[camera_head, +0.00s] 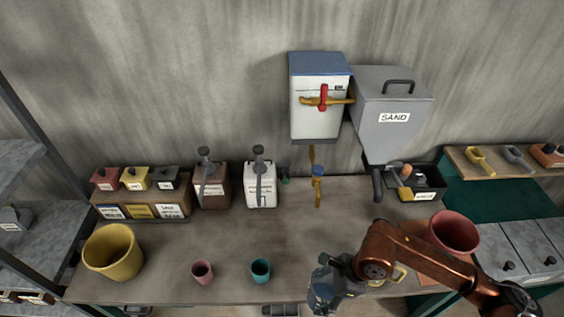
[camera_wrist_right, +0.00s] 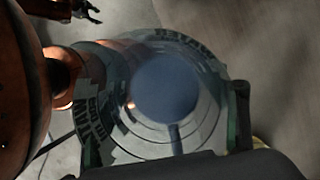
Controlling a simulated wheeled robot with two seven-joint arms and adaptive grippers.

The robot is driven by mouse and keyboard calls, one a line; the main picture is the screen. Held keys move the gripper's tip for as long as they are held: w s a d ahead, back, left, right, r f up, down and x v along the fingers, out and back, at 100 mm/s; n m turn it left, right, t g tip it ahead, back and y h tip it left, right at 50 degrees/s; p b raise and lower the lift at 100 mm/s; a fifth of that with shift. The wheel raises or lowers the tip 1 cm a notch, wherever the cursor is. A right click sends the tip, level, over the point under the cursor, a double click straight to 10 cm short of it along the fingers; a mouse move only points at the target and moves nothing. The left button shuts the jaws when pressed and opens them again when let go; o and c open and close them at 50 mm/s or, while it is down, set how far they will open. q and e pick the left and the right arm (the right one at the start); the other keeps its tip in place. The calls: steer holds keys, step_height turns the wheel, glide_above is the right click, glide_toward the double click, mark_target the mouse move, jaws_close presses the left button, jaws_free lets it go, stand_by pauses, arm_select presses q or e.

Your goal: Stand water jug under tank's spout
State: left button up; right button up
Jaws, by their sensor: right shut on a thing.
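The water jug (camera_head: 321,291) is a clear, bluish vessel at the front edge of the bench. My right gripper (camera_head: 342,268) is shut on it; the wrist view shows the clear round jug (camera_wrist_right: 168,88) between the two fingers. Its base is hidden in the head view, so I cannot tell whether it touches the bench. The white tank (camera_head: 314,128) with a blue lid hangs on the back wall. My left gripper (camera_wrist_right: 87,11) seems to show small at the wrist view's top left.
The grey sand hopper (camera_head: 391,140) hangs right of the tank. White (camera_head: 260,190) and brown (camera_head: 213,191) canisters stand left of the spout. Pink (camera_head: 202,271) and teal (camera_head: 260,270) cups and a yellow pot (camera_head: 111,252) stand in front. The bench middle is clear.

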mark_target(331, 287)
steer(key=w+d+n+g, duration=0.1)
steer(key=n, duration=0.2)
steer(key=w+d+f+n+g+h+b, duration=0.1)
steer(key=w+d+n, duration=0.1)
steer(key=n, duration=0.1)
steer(key=w+d+n+g, duration=0.1)
steer(key=d+n, duration=0.1)
steer(key=n, duration=0.1)
steer(key=shift+w+f+n, duration=0.25)
steer(key=shift+n, duration=0.15)
steer(key=w+d+n+h, duration=0.1)
steer(key=n, duration=0.1)
steer(key=w+d+r+n+g+h+b, duration=0.1)
steer(key=n, duration=0.2)
steer(key=w+d+n+g+h, duration=0.1)
steer(key=d+n, duration=0.1)
steer(key=shift+w+r+n+b, duration=0.2)
steer(key=shift+w+n+b, duration=0.1)
steer(key=shift+w+b, duration=0.1)
steer(key=shift+w+d+r+n+h, duration=0.35)
steer(key=shift+d+n, duration=0.1)
steer(key=shift+n, duration=0.35)
steer(key=shift+f, duration=0.1)
